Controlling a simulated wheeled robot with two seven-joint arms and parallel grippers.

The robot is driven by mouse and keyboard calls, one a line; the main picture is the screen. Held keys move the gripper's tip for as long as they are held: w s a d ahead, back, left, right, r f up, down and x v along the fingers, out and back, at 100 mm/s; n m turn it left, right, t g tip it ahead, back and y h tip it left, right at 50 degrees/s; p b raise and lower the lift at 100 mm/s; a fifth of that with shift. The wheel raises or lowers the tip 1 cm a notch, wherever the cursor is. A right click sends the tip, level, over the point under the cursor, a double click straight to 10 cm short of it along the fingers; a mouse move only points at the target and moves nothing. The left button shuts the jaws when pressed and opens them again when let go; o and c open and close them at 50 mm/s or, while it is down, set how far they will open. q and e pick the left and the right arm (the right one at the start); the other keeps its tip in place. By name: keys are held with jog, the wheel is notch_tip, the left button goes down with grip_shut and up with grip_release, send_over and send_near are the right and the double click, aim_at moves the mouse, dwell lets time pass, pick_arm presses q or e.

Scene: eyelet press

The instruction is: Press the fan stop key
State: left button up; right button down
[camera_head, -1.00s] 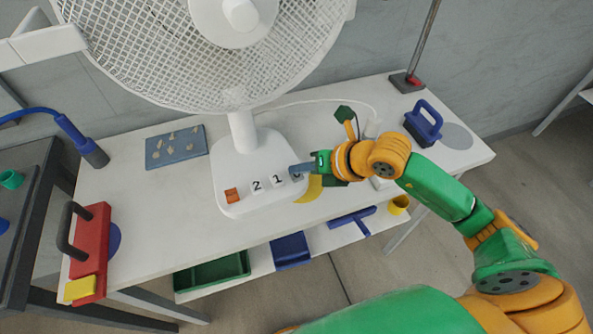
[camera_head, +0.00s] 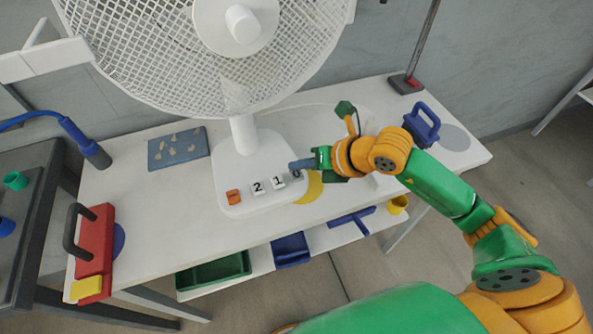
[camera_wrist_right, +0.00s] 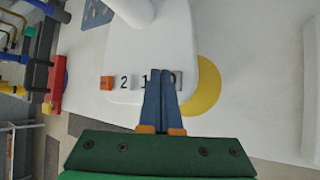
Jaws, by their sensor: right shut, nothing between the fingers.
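The white fan's base (camera_head: 240,200) stands on the table with a row of keys: an orange key (camera_head: 233,197), a 2 key (camera_head: 259,188), a 1 key (camera_head: 278,183) and a 0 key (camera_head: 296,174) at the right end. My right gripper (camera_head: 293,165) is shut and empty, its blue fingertips just above the 0 key. In the right wrist view the fingers (camera_wrist_right: 163,72) overlap the 1 key and partly cover the 0 key (camera_wrist_right: 177,79). I cannot tell whether they touch it or whether it is down. My left gripper is not in view.
A yellow disc (camera_head: 312,190) lies right of the fan base. A blue handled block (camera_head: 422,124) stands at the back right, a blue-grey board (camera_head: 178,148) at the back left. A red block with a dark handle (camera_head: 95,245) is at the left edge. The front tabletop is mostly clear.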

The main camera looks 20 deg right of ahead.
aim_at(300, 177)
notch_tip(300, 177, up, 5)
jog(key=p, duration=0.3)
jog(key=shift+p, duration=0.4)
